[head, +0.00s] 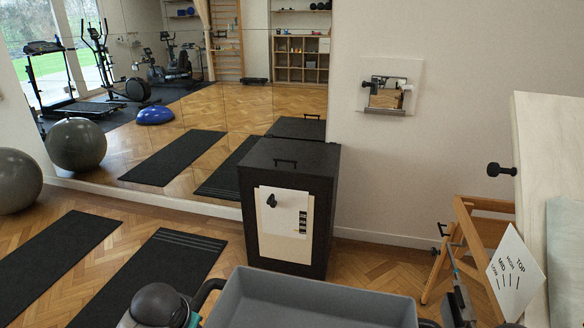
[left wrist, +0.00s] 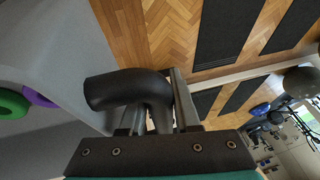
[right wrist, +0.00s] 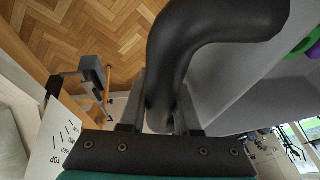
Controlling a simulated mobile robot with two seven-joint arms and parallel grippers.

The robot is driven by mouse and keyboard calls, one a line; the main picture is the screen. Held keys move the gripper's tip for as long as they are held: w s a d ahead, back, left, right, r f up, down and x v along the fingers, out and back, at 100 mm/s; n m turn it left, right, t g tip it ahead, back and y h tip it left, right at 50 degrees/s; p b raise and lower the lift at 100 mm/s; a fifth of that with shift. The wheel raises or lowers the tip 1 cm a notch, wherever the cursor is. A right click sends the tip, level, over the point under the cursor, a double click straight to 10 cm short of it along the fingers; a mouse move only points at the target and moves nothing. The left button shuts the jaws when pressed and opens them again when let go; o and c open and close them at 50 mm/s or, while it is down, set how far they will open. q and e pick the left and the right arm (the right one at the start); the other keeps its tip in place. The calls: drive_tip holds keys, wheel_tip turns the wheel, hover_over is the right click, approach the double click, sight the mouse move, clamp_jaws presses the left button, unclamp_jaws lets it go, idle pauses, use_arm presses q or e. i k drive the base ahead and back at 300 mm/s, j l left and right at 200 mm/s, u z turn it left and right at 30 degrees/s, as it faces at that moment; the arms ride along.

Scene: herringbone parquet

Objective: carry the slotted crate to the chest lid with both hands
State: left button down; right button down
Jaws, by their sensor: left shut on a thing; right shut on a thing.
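The grey crate (head: 318,300) is at the bottom of the head view, cut off by the frame edge. No slots show in its visible walls. My left gripper (left wrist: 157,112) is shut on the crate's black curved left handle (left wrist: 125,88). My right gripper (right wrist: 161,110) is shut on its black right handle (right wrist: 185,50). The wrist views show the grey crate wall, with green (left wrist: 12,103) and purple (left wrist: 38,98) things inside. The black chest (head: 289,215) stands ahead of the crate, its flat lid (head: 292,156) shut and bare, with a small handle on top.
A mirror wall (head: 200,100) runs behind the chest. A wooden frame (head: 462,235) and a sign (head: 515,272) reading LOW, MID, HIGH, TOP stand at the right. Parquet is bare around the chest's base.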

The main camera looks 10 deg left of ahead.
sight(291, 156)
drive_tip(key=i+j, duration=0.15)
drive_tip(key=i, duration=0.6)
drive_tip(key=i+j, duration=0.1)
drive_tip(key=i, duration=0.6)
drive_tip(key=i+j, duration=0.15)
drive_tip(key=i, duration=0.6)
